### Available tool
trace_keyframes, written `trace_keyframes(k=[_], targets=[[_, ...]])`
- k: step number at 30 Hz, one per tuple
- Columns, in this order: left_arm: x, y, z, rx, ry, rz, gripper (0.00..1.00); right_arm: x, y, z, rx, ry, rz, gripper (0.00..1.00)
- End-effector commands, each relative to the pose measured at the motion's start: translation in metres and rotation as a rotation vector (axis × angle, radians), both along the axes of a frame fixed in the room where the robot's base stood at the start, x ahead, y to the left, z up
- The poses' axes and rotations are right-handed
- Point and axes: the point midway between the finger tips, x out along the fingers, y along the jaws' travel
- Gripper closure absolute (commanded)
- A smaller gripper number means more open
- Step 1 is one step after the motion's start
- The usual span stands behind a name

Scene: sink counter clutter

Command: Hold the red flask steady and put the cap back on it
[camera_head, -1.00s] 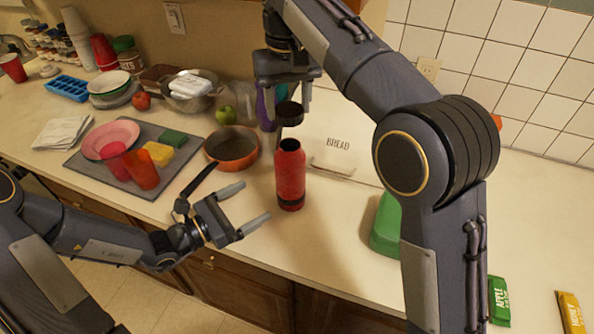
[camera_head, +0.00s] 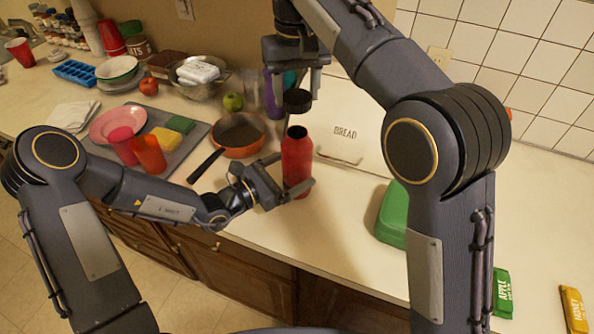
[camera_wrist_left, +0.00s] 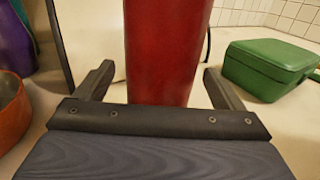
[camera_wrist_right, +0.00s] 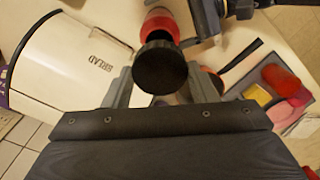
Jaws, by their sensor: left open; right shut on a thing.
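The red flask (camera_head: 297,160) stands upright on the counter with its dark mouth open. My left gripper (camera_head: 294,176) is open, with a finger on either side of the flask's lower body; in the left wrist view the flask (camera_wrist_left: 167,50) fills the space between the fingers. The black cap (camera_head: 298,100) is above the flask's mouth, apart from it. My right gripper (camera_head: 303,85) is shut on the cap. In the right wrist view the cap (camera_wrist_right: 160,67) hides part of the flask (camera_wrist_right: 158,24) below.
A white bread box (camera_head: 357,125) stands behind the flask and a green box (camera_head: 392,217) to its right. An orange pan (camera_head: 238,138) is close on the left, its handle near my left gripper.

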Motion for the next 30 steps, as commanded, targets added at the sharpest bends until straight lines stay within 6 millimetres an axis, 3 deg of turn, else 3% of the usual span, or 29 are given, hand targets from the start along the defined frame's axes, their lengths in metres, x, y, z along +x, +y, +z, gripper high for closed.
trace_keyframes(k=[6, 15, 30], targets=[[0.0083, -0.0126, 0.0, 0.0, 0.0, 0.0, 0.1, 0.0, 0.0, 0.0, 0.0, 0.0, 0.0, 0.69], [0.009, -0.0132, -0.0001, -0.001, 0.001, 0.0, 0.1, 0.0, 0.0, 0.0001, 0.0, 0.0, 0.0, 0.69], [0.0088, -0.013, 0.0, -0.001, 0.001, 0.0, 0.75, 0.0, 0.0, 0.0001, 0.0, 0.0, 0.0, 0.69]])
